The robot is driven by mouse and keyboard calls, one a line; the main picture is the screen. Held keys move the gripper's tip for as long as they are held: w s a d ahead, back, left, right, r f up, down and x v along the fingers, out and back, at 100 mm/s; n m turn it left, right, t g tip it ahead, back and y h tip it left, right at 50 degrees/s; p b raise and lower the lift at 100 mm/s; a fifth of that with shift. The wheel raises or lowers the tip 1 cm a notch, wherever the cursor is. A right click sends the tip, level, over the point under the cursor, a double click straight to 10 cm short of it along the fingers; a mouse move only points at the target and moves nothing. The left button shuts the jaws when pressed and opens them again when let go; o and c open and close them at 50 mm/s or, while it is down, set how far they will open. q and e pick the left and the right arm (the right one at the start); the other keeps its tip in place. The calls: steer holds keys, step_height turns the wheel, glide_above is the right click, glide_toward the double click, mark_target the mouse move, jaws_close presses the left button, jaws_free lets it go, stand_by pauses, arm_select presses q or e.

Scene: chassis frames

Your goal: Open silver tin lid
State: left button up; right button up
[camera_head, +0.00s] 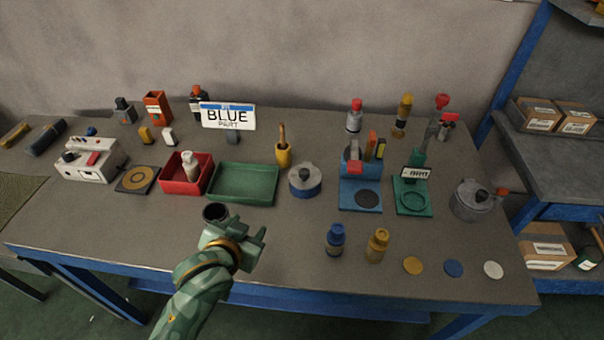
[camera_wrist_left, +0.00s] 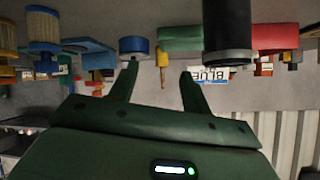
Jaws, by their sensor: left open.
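A silver tin (camera_head: 477,201) with a lid and a dark knob stands at the right end of the table. A blue tin (camera_head: 305,183) with a silver lid and dark knob stands near the middle; its blue side shows in the left wrist view (camera_wrist_left: 134,45). Both lids appear to be on. My left gripper (camera_head: 246,229) is open and empty at the front of the table, apart from both tins and nearer the blue one. Its two fingers also show in the left wrist view (camera_wrist_left: 158,72). My right gripper is not in view.
A black cup (camera_head: 215,212) stands close beside my left gripper, also in the wrist view (camera_wrist_left: 227,35). A green tray (camera_head: 243,198) and red tray (camera_head: 170,187) lie behind. The table between gripper and bottles is clear.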

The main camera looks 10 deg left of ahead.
mark_target(303, 173)
arm_select(q)
steer(key=w+d+r+n+t+h, duration=0.1)
steer(key=w+d+r+t+h, duration=0.15)
steer(key=w+d, duration=0.35)
steer(key=shift+g, duration=0.45)
steer(key=b+x, duration=0.5)
steer(key=x, duration=1)
steer(key=shift+s+b, duration=0.1)
steer(key=shift+b, duration=0.3)
steer(key=shift+w+f, duration=0.15)
steer(key=shift+w, duration=0.35)
